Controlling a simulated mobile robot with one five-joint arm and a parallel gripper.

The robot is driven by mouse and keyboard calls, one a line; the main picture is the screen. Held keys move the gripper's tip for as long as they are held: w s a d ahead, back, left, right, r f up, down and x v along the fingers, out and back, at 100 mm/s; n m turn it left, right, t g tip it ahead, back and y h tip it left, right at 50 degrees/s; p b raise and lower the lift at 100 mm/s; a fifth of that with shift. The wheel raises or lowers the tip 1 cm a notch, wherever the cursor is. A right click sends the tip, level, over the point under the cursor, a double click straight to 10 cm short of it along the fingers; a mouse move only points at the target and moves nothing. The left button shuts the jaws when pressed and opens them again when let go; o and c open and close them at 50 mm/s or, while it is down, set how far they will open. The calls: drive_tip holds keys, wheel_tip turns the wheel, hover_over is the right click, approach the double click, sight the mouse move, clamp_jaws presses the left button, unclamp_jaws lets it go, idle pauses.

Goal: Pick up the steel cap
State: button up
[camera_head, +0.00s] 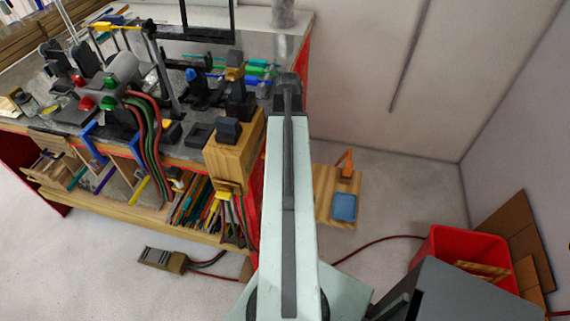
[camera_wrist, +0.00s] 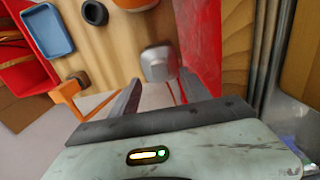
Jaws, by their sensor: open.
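A grey metal piece with a rounded square top, which looks like the steel cap (camera_wrist: 160,62), is in the wrist view at the edge of a wooden surface (camera_wrist: 118,50). My gripper (camera_wrist: 160,77) is open, with one finger to the left of the cap and the other to its right, both pointing toward it. The cap appears just beyond or between the fingertips; I cannot tell the exact depth. No contact is visible. In the head view my arm ends at the bench's right end, and I cannot make out the cap there.
A blue tray (camera_wrist: 45,30), a black ring (camera_wrist: 95,13) and an orange piece (camera_wrist: 66,92) are left of the cap. A red panel (camera_wrist: 198,40) is on its right. The crowded workbench (camera_head: 215,55) stands left of my arm. A red bin (camera_head: 455,248) is at right.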

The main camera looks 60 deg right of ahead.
wheel_tip(320, 180, down, 5)
drive_tip(key=b, duration=0.5)
drive_tip(key=shift+f, duration=0.15)
drive_tip(key=shift+r, duration=0.2)
clamp_jaws()
idle(0.8)
